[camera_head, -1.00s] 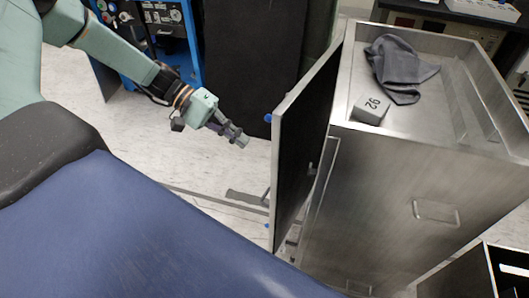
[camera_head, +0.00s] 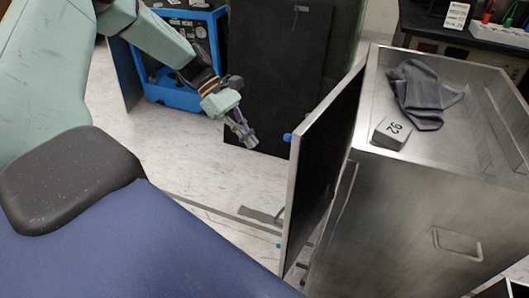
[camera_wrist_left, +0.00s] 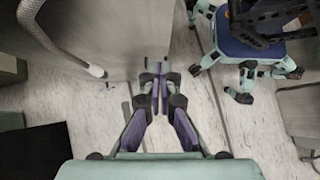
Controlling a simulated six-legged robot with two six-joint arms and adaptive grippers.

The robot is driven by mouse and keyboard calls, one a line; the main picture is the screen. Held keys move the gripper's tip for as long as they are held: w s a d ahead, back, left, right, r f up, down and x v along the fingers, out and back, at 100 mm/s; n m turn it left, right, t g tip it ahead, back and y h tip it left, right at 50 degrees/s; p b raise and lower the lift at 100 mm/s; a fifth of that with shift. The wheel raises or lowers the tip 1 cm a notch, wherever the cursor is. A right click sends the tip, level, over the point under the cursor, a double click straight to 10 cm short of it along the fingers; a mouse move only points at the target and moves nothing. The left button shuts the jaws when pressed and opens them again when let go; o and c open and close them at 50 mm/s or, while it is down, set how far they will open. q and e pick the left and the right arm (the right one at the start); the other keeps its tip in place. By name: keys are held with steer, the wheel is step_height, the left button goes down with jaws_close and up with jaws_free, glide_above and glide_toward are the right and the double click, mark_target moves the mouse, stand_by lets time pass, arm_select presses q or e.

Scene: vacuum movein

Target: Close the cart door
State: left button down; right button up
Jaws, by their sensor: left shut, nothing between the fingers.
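The cart (camera_head: 400,215) is a brushed-metal cabinet on the right of the head view. Its door (camera_head: 325,165), a panel with a metal rim and dark inner face, stands ajar on the left side, with a narrow wedge between it and the cart. My left gripper (camera_head: 248,141) is shut and empty. It is left of the door, on its outer side, with a visible gap in the head view. My right gripper is not in view.
A grey cloth (camera_head: 423,92) and a box marked 92 (camera_head: 391,133) lie on the cart top. A black panel (camera_head: 278,75) and a blue machine (camera_head: 180,45) stand behind my left arm. Pale floor (camera_head: 180,150) is clear left of the door.

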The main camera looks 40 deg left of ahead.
arm_select(q)
steer(key=d+r+b+x, duration=0.2)
steer(key=b+x, duration=0.3)
steer(key=x, duration=0.6)
steer(key=shift+d+f, duration=0.2)
steer(key=shift+f, duration=0.05)
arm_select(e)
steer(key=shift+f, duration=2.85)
